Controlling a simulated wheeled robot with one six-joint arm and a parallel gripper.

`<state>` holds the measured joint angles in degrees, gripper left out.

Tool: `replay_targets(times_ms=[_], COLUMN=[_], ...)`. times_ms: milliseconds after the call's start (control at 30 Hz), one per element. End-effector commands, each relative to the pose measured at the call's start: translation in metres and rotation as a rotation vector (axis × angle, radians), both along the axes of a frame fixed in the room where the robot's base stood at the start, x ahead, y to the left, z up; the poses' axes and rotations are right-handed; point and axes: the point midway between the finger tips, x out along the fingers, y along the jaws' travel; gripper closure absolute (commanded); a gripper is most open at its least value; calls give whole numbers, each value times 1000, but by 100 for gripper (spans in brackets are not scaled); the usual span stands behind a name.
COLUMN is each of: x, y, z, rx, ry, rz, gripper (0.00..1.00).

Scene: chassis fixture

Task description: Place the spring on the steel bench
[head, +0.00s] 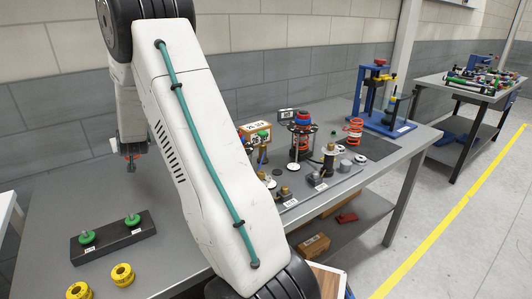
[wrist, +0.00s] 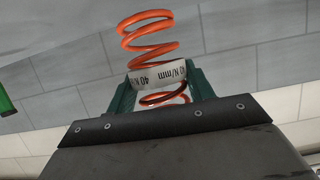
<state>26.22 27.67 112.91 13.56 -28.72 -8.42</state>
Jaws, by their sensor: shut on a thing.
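An orange coil spring (wrist: 148,38) with a white "40 N/mm" band shows in the wrist view. My gripper (wrist: 160,82) is shut on it, its green fingers on both sides of the band. In the head view my gripper (head: 131,158) hangs above the left part of the grey steel bench (head: 45,215); the held spring cannot be made out clearly there. Another orange-red spring (head: 354,130) with a pale band stands at the right part of the bench.
A dark block with green-topped pegs (head: 112,236) and two yellow rings (head: 122,274) are at front left. Several fixture parts (head: 302,135) and a blue press (head: 376,98) stand to the right. My arm hides the bench's middle. The back left is clear.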

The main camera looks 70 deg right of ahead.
Motion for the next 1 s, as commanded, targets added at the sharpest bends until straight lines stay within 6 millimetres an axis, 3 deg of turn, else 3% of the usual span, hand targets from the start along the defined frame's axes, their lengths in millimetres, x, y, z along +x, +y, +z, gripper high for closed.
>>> replay_targets(times_ms=[133,367,467,800,1000], x=[-2,1,12,80,107], y=[-16,-14,-4,50,71], z=[2,2,0,-8,-11], rx=[-4,-3,-2,-2,-2], ry=[1,1,2,0,2], rz=[-11,-11,-7,-8,-10], gripper=[89,89,89,89,89])
